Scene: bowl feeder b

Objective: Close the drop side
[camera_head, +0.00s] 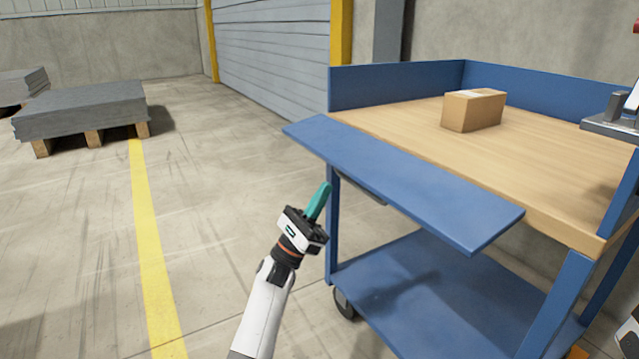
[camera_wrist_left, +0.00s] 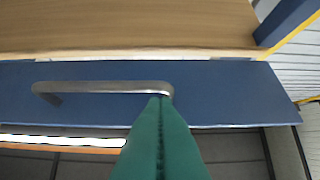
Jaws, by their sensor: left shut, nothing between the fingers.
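The drop side (camera_head: 400,180) is a long blue panel along the front of the blue cart, swung outward and down from the wooden top. It also shows in the left wrist view (camera_wrist_left: 220,95), with a grey bar handle (camera_wrist_left: 100,87) along it. In the head view no handle shows on the panel's upper face. My left gripper (camera_head: 325,187), with green fingers, is shut and empty just outside the panel's left part. In the left wrist view its fingertips (camera_wrist_left: 160,100) overlap the handle's right end; I cannot tell if they touch. My right gripper is not in view.
A cardboard box (camera_head: 473,110) stands on the wooden top (camera_head: 400,118), behind the drop side. Fixed blue walls (camera_head: 395,85) edge the top. A blue lower shelf (camera_head: 420,290) sits below. The floor left of the cart is clear up to a pallet of grey sheets (camera_head: 80,108).

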